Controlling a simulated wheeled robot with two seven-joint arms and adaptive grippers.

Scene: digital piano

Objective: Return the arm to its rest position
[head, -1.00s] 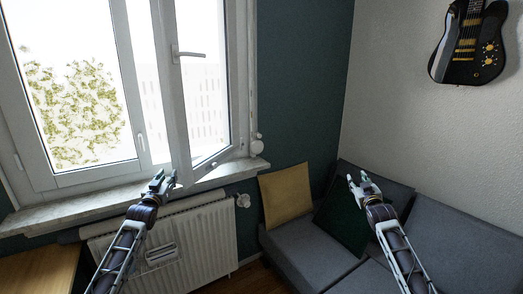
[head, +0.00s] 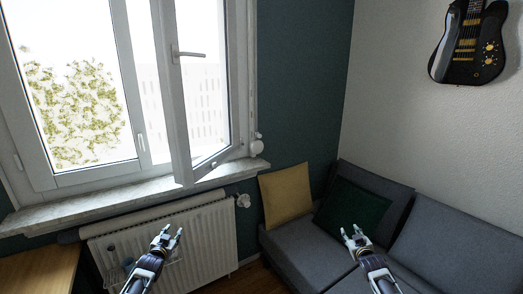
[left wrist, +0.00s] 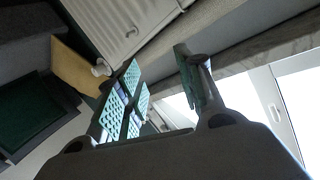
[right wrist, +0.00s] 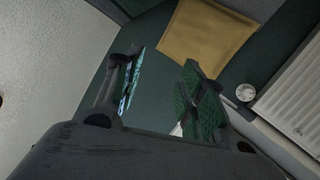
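My left gripper (head: 170,238) is low in the head view, in front of the white radiator. Its fingers are spread apart and empty, which also shows in the left wrist view (left wrist: 160,90). My right gripper (head: 352,235) is low in the head view, in front of the grey sofa. Its fingers are apart with nothing between them in the right wrist view (right wrist: 162,95). Neither gripper touches anything that I can see.
A window (head: 178,95) with one sash swung inward stands above the stone sill (head: 110,202) and radiator (head: 205,235). The sofa (head: 300,250) holds a yellow cushion (head: 286,194) and a green cushion (head: 352,212). A wooden surface (head: 40,272) is at lower left.

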